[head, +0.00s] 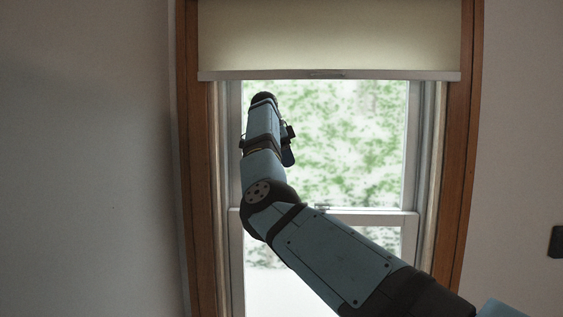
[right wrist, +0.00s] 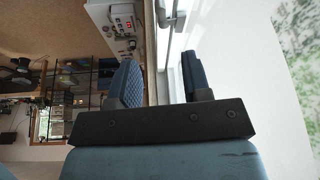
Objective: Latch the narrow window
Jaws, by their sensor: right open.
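The narrow window (head: 408,150) stands ahead in a wooden frame, its two sashes meeting at a pale rail (head: 385,213). A small, dark, latch-like fitting (head: 324,208) sits on that rail; its setting is too small to read. My right gripper (head: 263,100) is in front of the upper sash, left of and above the fitting. Its fingers are hard to make out in the head view. In the right wrist view the two dark blue fingers (right wrist: 160,82) stand apart with nothing between them. A grey fitting (right wrist: 173,20) on the window frame shows beyond them. My left gripper is out of view.
A cream roller blind (head: 330,35) covers the window's top. Bare walls flank the wooden trim (head: 193,170), with a dark box (head: 557,242) at the right. The right wrist view shows shelving (right wrist: 85,75) and a panel with switches (right wrist: 115,30), turned sideways.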

